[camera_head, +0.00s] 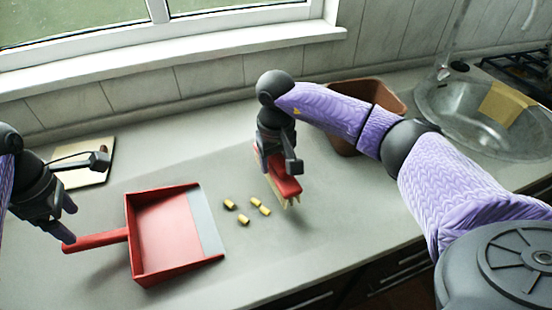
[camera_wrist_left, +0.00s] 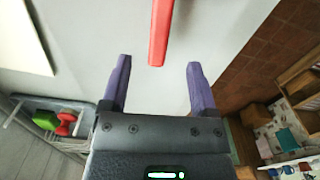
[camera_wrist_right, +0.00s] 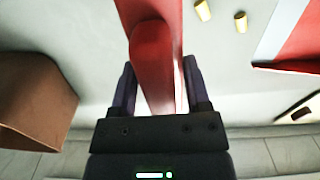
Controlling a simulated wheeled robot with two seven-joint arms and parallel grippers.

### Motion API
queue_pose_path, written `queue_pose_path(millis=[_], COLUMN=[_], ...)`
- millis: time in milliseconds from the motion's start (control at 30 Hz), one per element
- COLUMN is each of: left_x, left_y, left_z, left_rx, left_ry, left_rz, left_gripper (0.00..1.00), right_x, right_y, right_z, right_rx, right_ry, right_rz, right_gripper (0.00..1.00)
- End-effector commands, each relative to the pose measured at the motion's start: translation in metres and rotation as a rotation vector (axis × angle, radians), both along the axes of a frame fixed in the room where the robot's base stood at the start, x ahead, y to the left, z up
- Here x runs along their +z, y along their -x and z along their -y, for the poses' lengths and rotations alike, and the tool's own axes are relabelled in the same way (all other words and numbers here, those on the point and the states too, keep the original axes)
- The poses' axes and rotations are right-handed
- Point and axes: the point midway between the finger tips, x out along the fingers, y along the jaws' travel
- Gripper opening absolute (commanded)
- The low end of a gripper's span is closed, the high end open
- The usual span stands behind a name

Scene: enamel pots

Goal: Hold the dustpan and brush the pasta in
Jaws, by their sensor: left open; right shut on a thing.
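The red dustpan (camera_head: 165,235) lies on the counter at the left, its grey lip facing right and its handle (camera_head: 95,241) pointing left. My left gripper (camera_head: 66,225) is open by the handle's end; in the left wrist view (camera_wrist_left: 158,85) the handle tip (camera_wrist_left: 158,40) lies ahead of the fingers, not between them. My right gripper (camera_wrist_right: 160,90) is shut on the red brush (camera_wrist_right: 155,55), which also shows in the head view (camera_head: 285,186) with pale bristles down. Several yellow pasta pieces (camera_head: 244,219) lie between the dustpan lip and the brush. Whether the bristles touch the counter is unclear.
A brown container (camera_head: 345,135) stands behind my right arm, near a steel sink (camera_head: 470,110). A light board (camera_head: 90,168) lies at the back left. The counter around the pasta is clear. The counter's front edge (camera_head: 330,285) runs along the near side.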

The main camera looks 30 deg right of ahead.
Motion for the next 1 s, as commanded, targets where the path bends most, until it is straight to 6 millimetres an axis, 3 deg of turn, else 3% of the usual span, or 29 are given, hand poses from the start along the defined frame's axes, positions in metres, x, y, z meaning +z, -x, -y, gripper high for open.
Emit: queue_pose_path(millis=[300,500,733,767,1000], left_x=[-0.059,-0.074,-0.075,-0.075,-0.075], left_y=[0.0,0.0,0.0,0.0,0.0], left_z=[0.0,0.0,0.0,0.0,0.0], left_rx=[0.002,0.0,0.0,0.0,0.001], left_ry=[0.001,0.001,0.001,0.001,0.001], left_rz=[0.0,0.002,0.002,0.002,0.003], left_gripper=[0.76,0.76,0.76,0.74,0.24], right_x=[0.0,0.0,0.0,0.0,0.0], right_y=[0.0,0.0,0.0,0.0,0.0], right_z=[0.0,0.0,0.0,0.0,0.0], right_rx=[0.0,0.0,0.0,0.0,0.0], right_ry=[0.0,0.0,0.0,0.0,0.0], right_rz=[0.0,0.001,0.0,0.001,0.0], right_gripper=[0.02,0.02,0.02,0.02,0.02])
